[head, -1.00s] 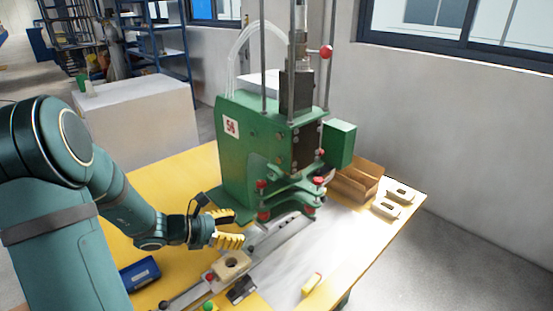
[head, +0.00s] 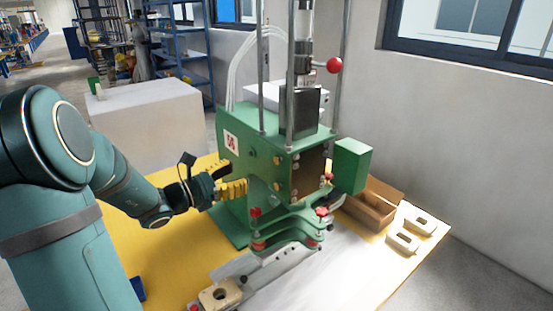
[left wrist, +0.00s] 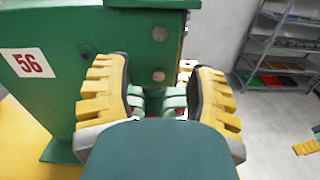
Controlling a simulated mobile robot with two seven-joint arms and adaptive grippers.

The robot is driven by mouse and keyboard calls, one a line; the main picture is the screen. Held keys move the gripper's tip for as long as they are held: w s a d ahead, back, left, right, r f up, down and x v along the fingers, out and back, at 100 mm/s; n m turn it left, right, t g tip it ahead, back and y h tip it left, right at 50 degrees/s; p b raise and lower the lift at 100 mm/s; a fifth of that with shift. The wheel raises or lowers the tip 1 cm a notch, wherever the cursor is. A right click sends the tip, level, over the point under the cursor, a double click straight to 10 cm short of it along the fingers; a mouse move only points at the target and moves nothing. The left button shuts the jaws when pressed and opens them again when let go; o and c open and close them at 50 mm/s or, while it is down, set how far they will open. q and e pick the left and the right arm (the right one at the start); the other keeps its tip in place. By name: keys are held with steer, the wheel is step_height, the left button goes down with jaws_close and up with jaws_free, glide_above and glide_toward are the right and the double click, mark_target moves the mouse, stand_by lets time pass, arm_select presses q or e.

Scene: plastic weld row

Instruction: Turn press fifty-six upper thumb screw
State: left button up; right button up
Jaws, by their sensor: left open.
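Press fifty-six (head: 262,160) is a green machine with a white plate (head: 231,142); the red 56 reads clearly in the left wrist view (left wrist: 28,63). Red thumb screws stand on its front bracket, an upper left one (head: 256,212) and an upper right one (head: 322,211), with red knobs below them. I cannot tell which is the named screw. My left gripper (head: 231,180) is open beside the press's left side, above the screws' height. In the left wrist view its yellow-padded fingers (left wrist: 160,95) are spread, with green press parts and red bits partly visible between them.
A beige block (head: 220,295) sits on the rail in front of the press. A cardboard box (head: 370,205) and two pale parts (head: 404,242) lie at the right on the yellow table (head: 170,240). A red ball-ended lever (head: 334,65) juts out above.

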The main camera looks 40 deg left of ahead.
mark_target(276, 160)
arm_select(q)
steer(key=x, duration=1.2)
steer(key=shift+f+p, duration=0.1)
steer(key=shift+p, duration=0.25)
steer(key=shift+c, duration=0.5)
jaws_close()
